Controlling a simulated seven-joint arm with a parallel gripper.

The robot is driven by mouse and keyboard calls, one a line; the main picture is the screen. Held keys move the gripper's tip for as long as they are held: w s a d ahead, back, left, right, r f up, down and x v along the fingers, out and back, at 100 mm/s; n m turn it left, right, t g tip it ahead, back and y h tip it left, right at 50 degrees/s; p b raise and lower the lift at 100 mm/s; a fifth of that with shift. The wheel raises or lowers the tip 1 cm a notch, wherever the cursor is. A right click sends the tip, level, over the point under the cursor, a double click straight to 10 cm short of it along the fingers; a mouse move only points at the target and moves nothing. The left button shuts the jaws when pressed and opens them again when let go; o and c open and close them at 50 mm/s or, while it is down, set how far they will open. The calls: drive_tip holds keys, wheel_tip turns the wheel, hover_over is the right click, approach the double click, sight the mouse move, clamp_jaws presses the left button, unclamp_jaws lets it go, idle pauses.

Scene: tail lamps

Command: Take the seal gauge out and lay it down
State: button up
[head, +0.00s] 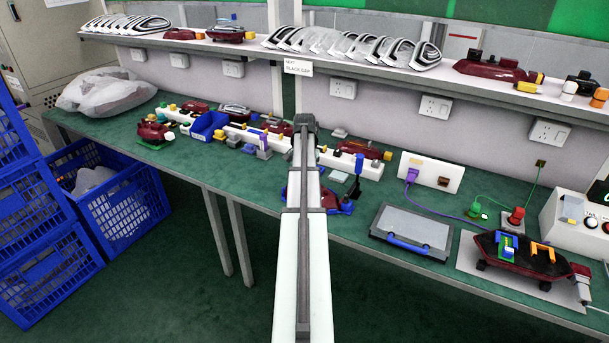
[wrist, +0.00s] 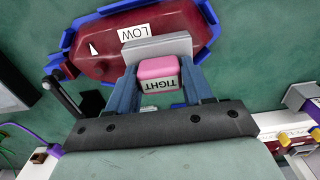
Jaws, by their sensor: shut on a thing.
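In the wrist view my gripper (wrist: 160,80) is shut on the seal gauge (wrist: 158,68), a pink block with a white label reading "TIGHT". A pale grey plate (wrist: 157,48) shows just beyond the pink block, overlapping the lamp's edge in the picture. The dark red tail lamp (wrist: 105,65) lies in a blue holder (wrist: 215,18) and bears a "LOW" label and a white arrow. I cannot tell whether the plate touches the lamp. In the head view my arm hides the gripper and gauge; part of the blue holder (head: 343,206) shows beside it.
A grey case (head: 411,232) with a blue handle lies to the right of the blue holder on the green bench. Further right, another lamp (head: 525,262) sits on a pale mat. White fixtures with lamps line the back. Bare bench shows left of my arm.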

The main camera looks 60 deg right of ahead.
drive_tip(key=shift+r, duration=1.6)
drive_tip(key=shift+r, duration=0.85)
drive_tip(key=w+a+n, duration=0.2)
drive_tip(key=w+a, duration=0.1)
drive_tip(key=w, duration=1.8)
drive_tip(key=shift+w+d+f+m, duration=0.35)
drive_tip(key=shift+d+f, duration=0.1)
drive_tip(key=shift+f, duration=1)
drive_tip(key=shift+w+d+f+m, duration=0.3)
drive_tip(key=shift+w+d+f, duration=0.15)
drive_tip(key=shift+f, duration=1.05)
drive_tip(key=shift+w+d+f+m, duration=0.35)
drive_tip(key=shift+d+f, duration=0.1)
drive_tip(key=shift+f, duration=1)
drive_tip(key=shift+f, duration=0.1)
